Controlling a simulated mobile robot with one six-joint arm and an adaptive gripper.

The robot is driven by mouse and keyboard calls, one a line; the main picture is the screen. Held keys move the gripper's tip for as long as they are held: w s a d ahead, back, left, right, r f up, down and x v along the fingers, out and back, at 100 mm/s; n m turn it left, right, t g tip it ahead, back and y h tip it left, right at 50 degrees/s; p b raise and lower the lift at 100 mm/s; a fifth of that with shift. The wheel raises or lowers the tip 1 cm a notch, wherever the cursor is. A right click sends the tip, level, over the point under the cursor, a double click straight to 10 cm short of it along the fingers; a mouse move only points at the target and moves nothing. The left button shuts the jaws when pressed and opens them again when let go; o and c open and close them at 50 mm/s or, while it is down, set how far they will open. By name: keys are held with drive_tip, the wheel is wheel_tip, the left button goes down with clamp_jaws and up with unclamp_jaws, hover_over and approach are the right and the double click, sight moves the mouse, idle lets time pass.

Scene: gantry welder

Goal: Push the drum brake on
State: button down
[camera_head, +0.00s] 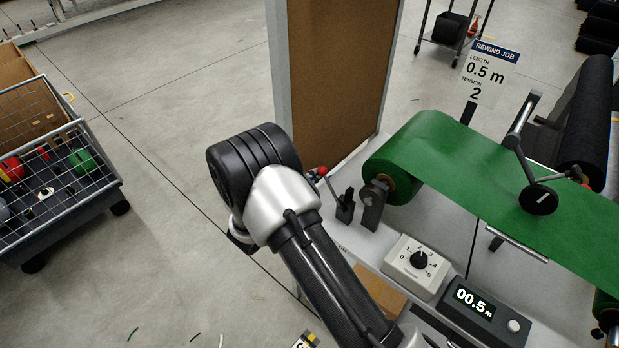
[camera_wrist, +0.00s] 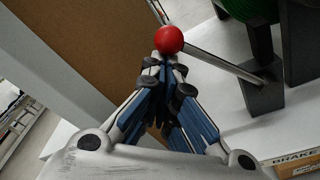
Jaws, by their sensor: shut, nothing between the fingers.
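The drum brake lever is a grey rod with a red ball knob (camera_wrist: 169,40), slanting up from a dark bracket (camera_wrist: 262,92) on the white bench. A "BRAKE" label (camera_wrist: 296,160) shows at the lower right of the wrist view. In the head view the red knob (camera_head: 322,171) sits just right of my arm's wrist, beside the dark bracket (camera_head: 345,207). My gripper (camera_wrist: 167,66) is shut and empty, its fingertips right at the near side of the knob in the picture. I cannot tell whether they touch. My arm hides the gripper in the head view.
A green roll (camera_head: 395,180) on its stand feeds a green sheet (camera_head: 440,150) across the bench. A tension dial (camera_head: 418,262) reads about 2, and a display (camera_head: 475,302) reads 00.5 m. A brown panel (camera_head: 340,80) stands behind. A wire cart (camera_head: 60,190) stands left.

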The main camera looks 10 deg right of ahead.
sight(325, 177)
drive_tip(key=shift+s+d+r, duration=0.15)
drive_tip(key=shift+r, duration=0.05)
drive_tip(key=shift+r+m, duration=0.1)
drive_tip(key=shift+m, duration=0.2)
drive_tip(key=shift+m+t, duration=0.3)
drive_tip(key=shift+m, duration=0.5)
drive_tip(key=s+d+r+b, duration=0.1)
drive_tip(key=s, duration=0.1)
drive_tip(key=s+d+r+b, duration=0.1)
drive_tip(key=r, duration=0.1)
drive_tip(key=shift+s+d+r, duration=0.1)
drive_tip(key=shift+s+d, duration=0.25)
drive_tip(key=shift+s, duration=0.05)
drive_tip(key=shift+s+d+r+b, duration=0.2)
drive_tip(key=shift+s+d, duration=0.2)
drive_tip(key=shift+s, duration=0.15)
drive_tip(key=shift+s+d+r+b, duration=0.1)
drive_tip(key=shift+s+d+r, duration=0.05)
drive_tip(key=shift+s+d, duration=0.3)
drive_tip(key=shift+s, duration=0.1)
